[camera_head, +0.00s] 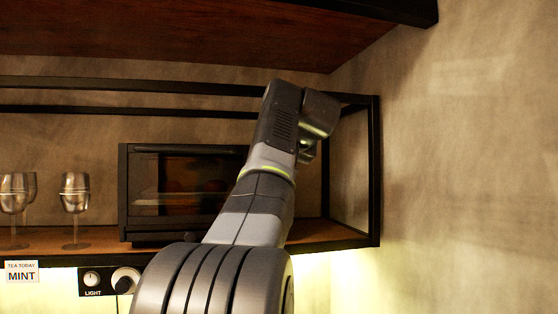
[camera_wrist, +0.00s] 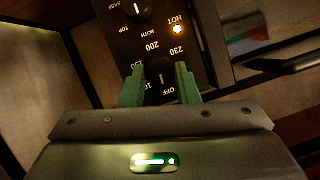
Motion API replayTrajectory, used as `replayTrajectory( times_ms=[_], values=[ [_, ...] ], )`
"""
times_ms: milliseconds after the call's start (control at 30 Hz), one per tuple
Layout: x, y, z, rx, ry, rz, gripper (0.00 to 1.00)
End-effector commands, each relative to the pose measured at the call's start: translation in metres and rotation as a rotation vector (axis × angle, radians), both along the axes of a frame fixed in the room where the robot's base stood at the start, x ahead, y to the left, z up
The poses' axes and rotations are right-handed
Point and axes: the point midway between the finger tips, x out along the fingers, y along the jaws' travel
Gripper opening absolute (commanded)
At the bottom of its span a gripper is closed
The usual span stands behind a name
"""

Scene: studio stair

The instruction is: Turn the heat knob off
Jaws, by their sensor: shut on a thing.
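In the wrist view the black heat knob (camera_wrist: 158,72) sits on the oven's dark control panel, ringed by the marks OFF, 150, 200, 230 and one partly hidden. The panel appears upside down. A short white pointer line shows on the knob; which mark it points at is hard to tell. My gripper (camera_wrist: 160,70) has its two green fingers on either side of the knob, shut on it. The oven (camera_head: 175,190) stands on the shelf in the head view. My arm covers its right side, so the knob and gripper are hidden there.
An orange lamp (camera_wrist: 178,29) marked HOT is lit beside the knob. A second knob (camera_wrist: 136,9) has marks TOP, BOTH and BASE. Glasses (camera_head: 75,193) stand left of the oven. A black shelf post (camera_head: 374,170) rises right of my arm. A LIGHT knob (camera_head: 91,279) sits below the shelf.

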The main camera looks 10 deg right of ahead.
Motion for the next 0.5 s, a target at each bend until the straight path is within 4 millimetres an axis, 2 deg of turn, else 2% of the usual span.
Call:
replayTrajectory(
  times_ms=[500],
  values=[
    [0.0006,0.0007,-0.0023,-0.084,0.002,0.001,0.06]
  ],
)
